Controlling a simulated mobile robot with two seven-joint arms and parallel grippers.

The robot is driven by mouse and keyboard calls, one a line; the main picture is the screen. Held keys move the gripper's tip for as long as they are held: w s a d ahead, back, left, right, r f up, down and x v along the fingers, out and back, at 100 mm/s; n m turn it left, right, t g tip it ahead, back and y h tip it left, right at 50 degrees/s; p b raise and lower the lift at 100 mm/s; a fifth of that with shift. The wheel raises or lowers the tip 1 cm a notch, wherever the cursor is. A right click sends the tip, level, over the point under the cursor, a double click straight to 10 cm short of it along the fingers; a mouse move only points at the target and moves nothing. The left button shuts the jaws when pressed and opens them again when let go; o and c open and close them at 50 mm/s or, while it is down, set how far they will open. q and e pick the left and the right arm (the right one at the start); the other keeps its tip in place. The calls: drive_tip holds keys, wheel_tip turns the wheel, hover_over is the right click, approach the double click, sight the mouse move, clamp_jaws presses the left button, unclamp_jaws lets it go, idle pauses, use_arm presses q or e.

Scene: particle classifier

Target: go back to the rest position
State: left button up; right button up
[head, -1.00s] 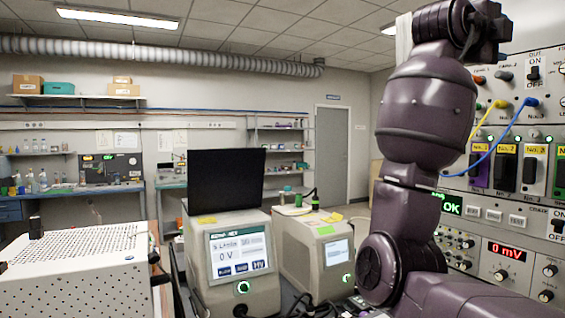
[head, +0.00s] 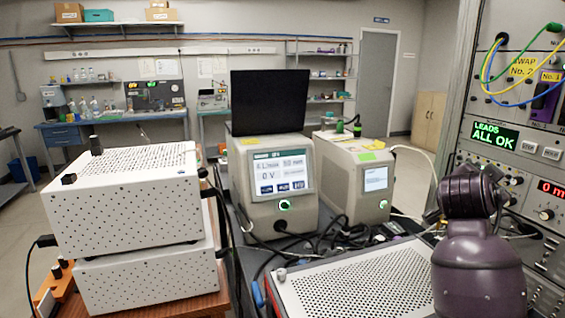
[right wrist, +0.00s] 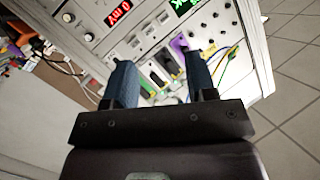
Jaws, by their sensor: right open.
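My right arm (head: 478,262) stands low at the bottom right of the head view, in front of the instrument rack. Its gripper cannot be made out there. In the right wrist view my right gripper (right wrist: 161,80) is open, with two blue fingers apart and nothing between them. Beyond the fingers the rack's panel (right wrist: 150,42) shows, tilted, with its modules and leads some way off. My left gripper is in neither current view.
The instrument rack (head: 490,160) at the right shows a green "LEADS ALL OK" display (head: 490,134). A perforated metal case (head: 355,285) lies close to my right arm. Two white boxes (head: 130,205) are stacked at left. Open floor (right wrist: 290,110) lies beside the rack.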

drive_tip(key=s+a+f+n+g+y, duration=0.1)
drive_tip(key=s+a+f+n+y, duration=0.15)
drive_tip(key=s+f, duration=0.4)
drive_tip(key=s+a+f+n+g+y, duration=0.1)
drive_tip(key=s+f+n, duration=0.25)
drive_tip(key=f, duration=0.65)
drive_tip(key=s+a+f+n+y, duration=0.2)
drive_tip(key=s+f+n, duration=0.15)
drive_tip(key=f, duration=0.45)
drive_tip(key=s+a+f+n+g+y, duration=0.2)
drive_tip(key=s+a+f, duration=0.15)
drive_tip(key=s, duration=0.45)
drive_tip(key=s+a+f+n+g+y, duration=0.2)
drive_tip(key=s+a+f, duration=0.15)
drive_tip(key=s, duration=0.45)
drive_tip(key=s+a+f+n+g+y, duration=0.1)
drive_tip(key=s+a+f+n+y, duration=0.15)
drive_tip(key=s+f, duration=0.4)
drive_tip(key=w+f+t+b, duration=0.2)
drive_tip(key=w+f+t, duration=0.4)
drive_tip(key=f, duration=0.3)
drive_tip(key=shift+w+a+f+n+t+b, duration=0.15)
drive_tip(key=shift+w+f+n+t+b, duration=0.2)
drive_tip(key=shift+t, duration=0.55)
